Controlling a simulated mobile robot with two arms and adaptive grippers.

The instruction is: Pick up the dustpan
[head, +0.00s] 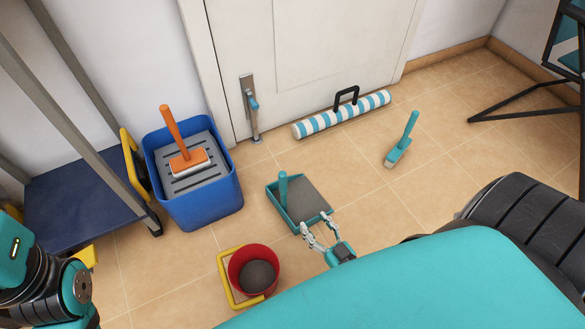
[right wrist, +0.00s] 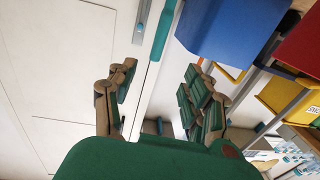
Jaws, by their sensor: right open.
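A blue bin (head: 205,205) with an orange-handled brush (head: 185,155) stands left of the dustpan. A red bucket (head: 236,276) stands in front. A teal hand brush (head: 402,140) and a striped roll (head: 342,116) lie toward the white door (head: 310,50).

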